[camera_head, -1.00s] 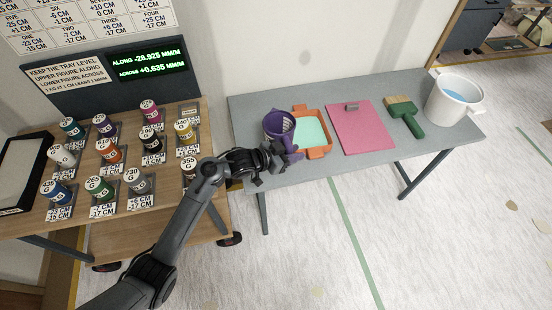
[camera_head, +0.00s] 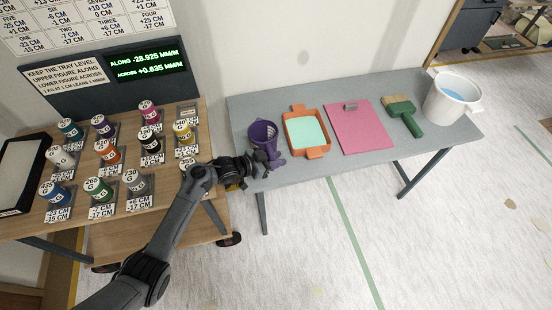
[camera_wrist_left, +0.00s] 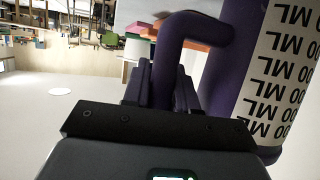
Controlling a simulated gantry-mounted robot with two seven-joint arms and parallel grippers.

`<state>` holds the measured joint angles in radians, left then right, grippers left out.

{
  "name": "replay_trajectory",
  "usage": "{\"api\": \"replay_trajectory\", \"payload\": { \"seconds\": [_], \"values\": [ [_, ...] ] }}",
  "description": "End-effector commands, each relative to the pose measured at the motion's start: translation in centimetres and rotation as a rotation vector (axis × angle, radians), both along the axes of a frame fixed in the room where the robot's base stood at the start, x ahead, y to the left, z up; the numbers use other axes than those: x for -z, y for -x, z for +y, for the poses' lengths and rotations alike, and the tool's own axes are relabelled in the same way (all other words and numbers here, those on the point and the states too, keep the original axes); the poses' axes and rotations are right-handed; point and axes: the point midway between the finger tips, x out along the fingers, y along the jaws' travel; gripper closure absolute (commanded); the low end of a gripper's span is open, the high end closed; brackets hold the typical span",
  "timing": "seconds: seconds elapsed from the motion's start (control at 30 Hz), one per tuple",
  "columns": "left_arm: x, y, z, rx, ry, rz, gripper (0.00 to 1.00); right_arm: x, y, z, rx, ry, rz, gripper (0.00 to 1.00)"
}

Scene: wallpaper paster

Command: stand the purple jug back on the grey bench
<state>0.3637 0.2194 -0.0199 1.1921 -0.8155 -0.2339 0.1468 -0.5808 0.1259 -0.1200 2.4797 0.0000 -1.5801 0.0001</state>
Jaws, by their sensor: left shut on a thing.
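The purple jug (camera_head: 262,132) is at the left end of the grey bench (camera_head: 244,108), its open mouth facing up and looking about upright. My left gripper (camera_head: 268,161) is shut on the jug's handle at the bench's front edge. In the left wrist view, the purple handle (camera_wrist_left: 192,27) runs down between my fingers (camera_wrist_left: 163,85), beside the jug's body with its white ML scale (camera_wrist_left: 283,75). I cannot tell whether the jug's base touches the bench top. My right gripper is not in view.
To the right on the bench are an orange tray with a mint inside (camera_head: 289,130), a pink board (camera_head: 360,130), a green brush (camera_head: 404,110) and a white bucket (camera_head: 440,105). A wooden table (camera_head: 160,190) with several labelled weights stands left of the bench.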

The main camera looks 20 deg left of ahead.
Motion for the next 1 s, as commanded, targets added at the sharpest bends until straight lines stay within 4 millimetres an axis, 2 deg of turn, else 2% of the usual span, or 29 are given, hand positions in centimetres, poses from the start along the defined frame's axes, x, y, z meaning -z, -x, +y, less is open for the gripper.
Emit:
{"api": "replay_trajectory", "payload": {
  "seconds": [0.27,0.3,0.43,0.73,0.87,1.0],
  "values": [
    [0.4,0.0,0.0,0.000,0.000,0.000,1.00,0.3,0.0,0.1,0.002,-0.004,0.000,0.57],
    [0.3,0.0,0.0,0.000,0.000,0.000,0.68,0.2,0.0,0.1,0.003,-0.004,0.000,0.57],
    [0.3,0.0,0.0,0.000,0.000,0.001,0.48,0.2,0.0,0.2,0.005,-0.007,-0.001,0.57],
    [0.4,0.0,0.0,0.000,0.001,0.001,0.47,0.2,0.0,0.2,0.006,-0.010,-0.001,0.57],
    [0.6,0.0,0.0,-0.001,0.002,0.000,0.47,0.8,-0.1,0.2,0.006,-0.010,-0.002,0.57],
    [-0.3,1.2,1.1,-0.001,-0.002,0.001,0.47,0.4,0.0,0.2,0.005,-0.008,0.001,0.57]
  ]
}}
